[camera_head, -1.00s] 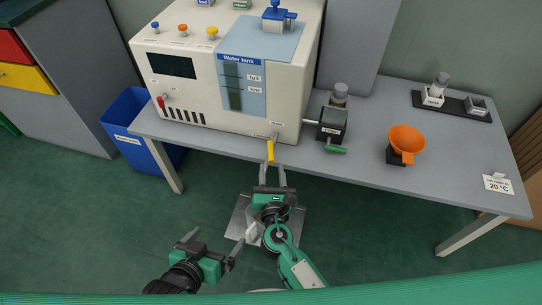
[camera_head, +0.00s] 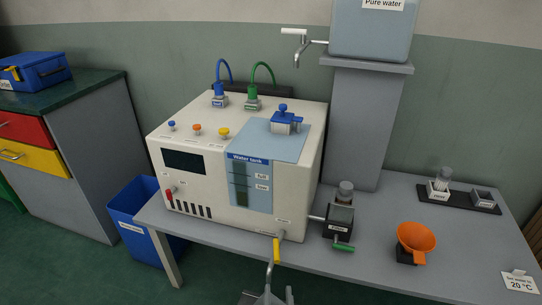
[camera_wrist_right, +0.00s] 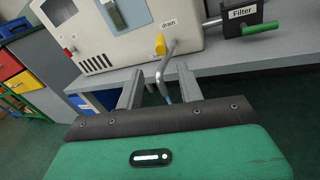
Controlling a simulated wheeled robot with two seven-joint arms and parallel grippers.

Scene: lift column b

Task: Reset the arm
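My right gripper (camera_head: 268,296) shows at the bottom edge of the head view, in front of the table and below the yellow drain handle (camera_head: 277,250). In the right wrist view my right gripper (camera_wrist_right: 160,90) has its two grey fingers apart. The bent metal drain pipe (camera_wrist_right: 162,72) appears between them, with no finger seen touching it. The yellow handle (camera_wrist_right: 160,44) is just beyond the fingertips. My left gripper is not in view.
The white machine (camera_head: 225,170) stands on the grey table (camera_head: 385,270). A black filter with a green handle (camera_head: 343,249) and an orange funnel (camera_head: 416,237) are to its right. A blue bin (camera_head: 140,215) stands on the floor at left.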

